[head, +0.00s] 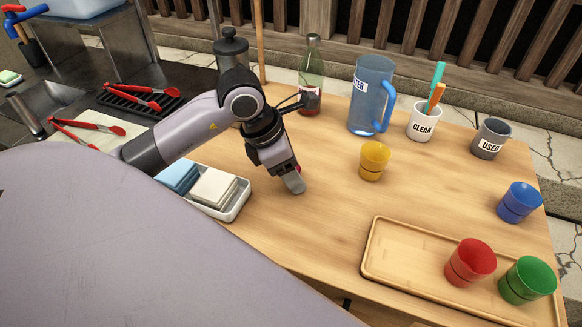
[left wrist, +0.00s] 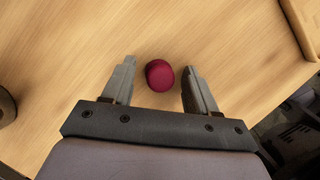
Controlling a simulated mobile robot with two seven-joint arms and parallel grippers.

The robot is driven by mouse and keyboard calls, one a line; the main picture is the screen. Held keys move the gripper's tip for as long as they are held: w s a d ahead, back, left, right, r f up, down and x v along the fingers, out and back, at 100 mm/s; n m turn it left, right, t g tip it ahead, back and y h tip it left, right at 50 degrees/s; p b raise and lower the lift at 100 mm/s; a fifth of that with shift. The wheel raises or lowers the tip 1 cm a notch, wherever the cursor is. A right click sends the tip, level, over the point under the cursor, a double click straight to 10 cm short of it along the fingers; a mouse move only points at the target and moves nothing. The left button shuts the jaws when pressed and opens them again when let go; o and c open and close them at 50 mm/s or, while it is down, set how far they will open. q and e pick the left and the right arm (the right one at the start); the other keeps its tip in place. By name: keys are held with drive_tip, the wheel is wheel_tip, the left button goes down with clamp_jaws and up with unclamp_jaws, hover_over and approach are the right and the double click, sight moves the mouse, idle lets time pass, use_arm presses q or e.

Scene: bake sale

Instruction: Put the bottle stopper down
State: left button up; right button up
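The bottle stopper (left wrist: 159,75) is a small dark red plug. In the left wrist view it appears on the wooden table between my left gripper's (left wrist: 154,85) two fingers, with a gap on each side. In the head view my left gripper (head: 292,181) points down close to the tabletop and hides most of the stopper; only a bit of red shows beside the fingers. The left gripper is open and empty. A green glass bottle (head: 312,68) with red liquid stands upright behind it. My right gripper is not in view.
A yellow cup (head: 374,161), blue pitcher (head: 366,100) and white CLEAN cup (head: 422,122) stand to the right. A wooden tray (head: 400,257) holds red and green cups. A white container (head: 238,205) with sponges or cloths is left. Bare table lies between gripper and tray.

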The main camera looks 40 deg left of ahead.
use_arm(q)
drive_tip(key=shift+r, duration=0.25)
drive_tip(key=v, duration=1.2)
drive_tip(key=shift+p, duration=0.3)
drive_tip(key=shift+w, duration=0.1)
